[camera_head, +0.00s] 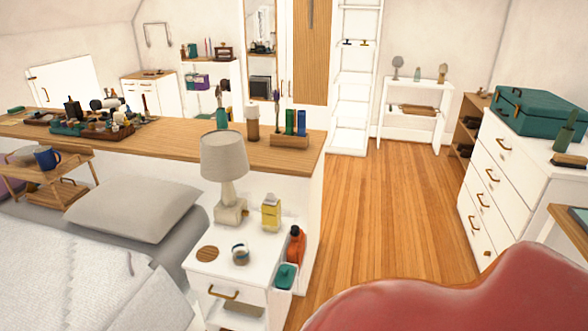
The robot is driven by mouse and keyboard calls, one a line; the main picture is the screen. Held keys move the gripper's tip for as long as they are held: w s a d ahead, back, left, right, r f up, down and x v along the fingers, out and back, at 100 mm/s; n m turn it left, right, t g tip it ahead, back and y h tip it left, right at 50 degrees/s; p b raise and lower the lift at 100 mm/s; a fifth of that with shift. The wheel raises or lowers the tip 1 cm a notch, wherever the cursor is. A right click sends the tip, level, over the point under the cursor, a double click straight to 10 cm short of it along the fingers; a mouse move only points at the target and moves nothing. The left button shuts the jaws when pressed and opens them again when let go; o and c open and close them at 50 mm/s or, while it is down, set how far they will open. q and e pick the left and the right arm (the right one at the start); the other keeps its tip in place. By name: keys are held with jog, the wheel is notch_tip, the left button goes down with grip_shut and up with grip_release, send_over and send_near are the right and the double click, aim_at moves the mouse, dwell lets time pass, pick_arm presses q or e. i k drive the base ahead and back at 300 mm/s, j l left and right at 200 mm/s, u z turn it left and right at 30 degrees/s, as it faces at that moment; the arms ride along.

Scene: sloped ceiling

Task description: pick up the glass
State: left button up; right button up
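I cannot clearly make out a drinking glass in the head view. A small white and blue round item (240,253) stands on the white nightstand (262,243), beside a round wooden coaster (208,254); I cannot tell if it is a glass. A blue mug (47,158) stands on a small wooden tray table (58,178) on the bed at the left. Neither of my grippers is in view.
A lamp (225,165) and a yellow bottle (271,213) stand on the nightstand. A long wooden-topped counter (180,138) lies behind the bed. The wooden floor (390,205) is open before the white dresser (487,192). An unidentified red rounded surface (450,295) covers the lower right.

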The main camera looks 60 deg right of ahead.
aim_at(240, 247)
jog(key=z, duration=1.35)
jog(key=i+j+z, duration=0.1)
jog(key=i, duration=0.35)
jog(key=i+j, duration=0.25)
jog(key=i, duration=0.15)
jog(key=i+j+z, duration=0.15)
jog(key=i, duration=0.3)
